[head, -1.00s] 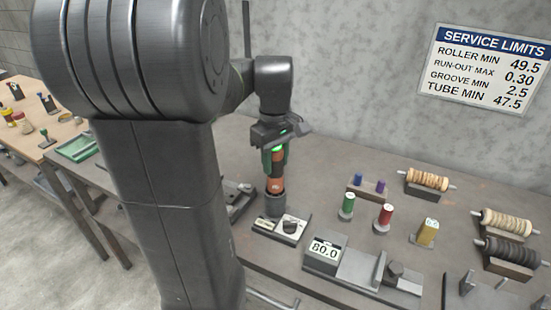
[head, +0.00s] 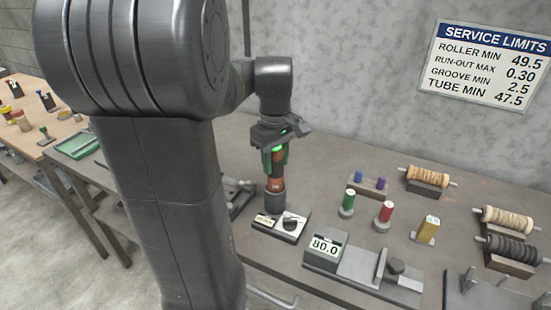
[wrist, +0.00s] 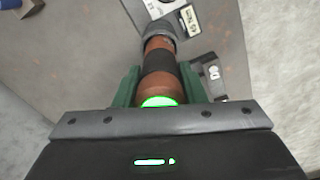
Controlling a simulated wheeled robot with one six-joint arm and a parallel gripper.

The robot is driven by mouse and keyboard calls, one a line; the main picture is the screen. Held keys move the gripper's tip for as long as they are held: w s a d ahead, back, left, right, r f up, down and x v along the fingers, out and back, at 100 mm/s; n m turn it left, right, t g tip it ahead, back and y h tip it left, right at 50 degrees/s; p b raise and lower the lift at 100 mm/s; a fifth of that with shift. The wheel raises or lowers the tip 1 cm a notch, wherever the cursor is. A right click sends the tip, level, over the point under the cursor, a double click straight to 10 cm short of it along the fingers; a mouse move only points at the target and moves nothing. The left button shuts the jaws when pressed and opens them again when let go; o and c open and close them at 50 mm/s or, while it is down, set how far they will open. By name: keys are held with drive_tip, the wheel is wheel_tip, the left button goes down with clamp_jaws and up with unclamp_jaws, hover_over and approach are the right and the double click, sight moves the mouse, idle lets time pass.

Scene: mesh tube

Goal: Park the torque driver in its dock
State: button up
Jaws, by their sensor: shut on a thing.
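The torque driver (head: 276,184), orange-brown with a black band and a lit green ring, is upright above the bench. It also shows in the wrist view (wrist: 159,60), running away from the jaws. My gripper (head: 275,158) is shut on its upper part, with green fingers on both sides, also seen in the wrist view (wrist: 159,90). A dark grey cup-like piece (head: 274,203) is at the driver's lower end. I cannot tell whether it is the dock's socket or part of the driver. A light plate with a black knob (head: 291,224) lies just beside it; the driver's tip is hidden.
A gauge block reading 80.0 (head: 325,246) stands front right of the plate. Green (head: 348,199) and red (head: 384,212) cylinders and a brass block (head: 428,229) stand farther right. Rollers on cradles (head: 428,176) line the right side. A wall (head: 350,80) is behind the bench.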

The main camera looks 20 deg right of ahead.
drive_tip(key=shift+f+b, duration=0.4)
drive_tip(key=shift+f, duration=0.2)
idle(0.5)
drive_tip(key=o, duration=1.2)
drive_tip(key=shift+o, duration=0.2)
wheel_tip(320, 180, up, 14)
drive_tip(key=shift+f+p, duration=0.1)
drive_tip(key=shift+p, duration=0.2)
drive_tip(key=shift+f, duration=0.1)
wheel_tip(320, 180, down, 14)
drive_tip(key=shift+r+b, duration=0.2)
drive_tip(key=shift+b, duration=0.1)
drive_tip(key=shift+r, duration=0.15)
